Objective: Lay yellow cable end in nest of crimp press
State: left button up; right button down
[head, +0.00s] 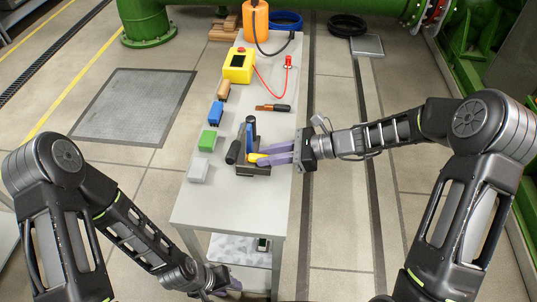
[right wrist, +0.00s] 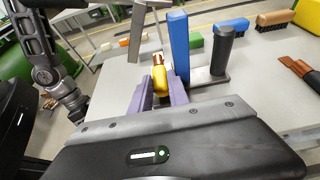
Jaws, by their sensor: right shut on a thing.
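The crimp press (head: 252,170) stands on the table with a dark base, a blue upright (right wrist: 178,45) and a black handle (right wrist: 222,50). My right gripper (head: 267,155) reaches in from the right, low at the press. Its purple fingers are shut on the yellow cable end (right wrist: 160,82), which also shows in the head view (head: 256,158). The cable end's copper-coloured tip points away from the gripper, beside the blue upright. Whether it touches the nest is hidden. My left gripper (head: 229,289) hangs low near the table's front, partly out of sight, and holds nothing I can see.
A yellow box (head: 239,65) and orange container (head: 256,22) stand farther back. The table's front is clear.

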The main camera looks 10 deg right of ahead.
jog(key=shift+f+b, duration=0.3)
jog(key=shift+f, duration=0.15)
jog(key=c, duration=0.7)
grip_release()
jog(key=shift+v, duration=2.95)
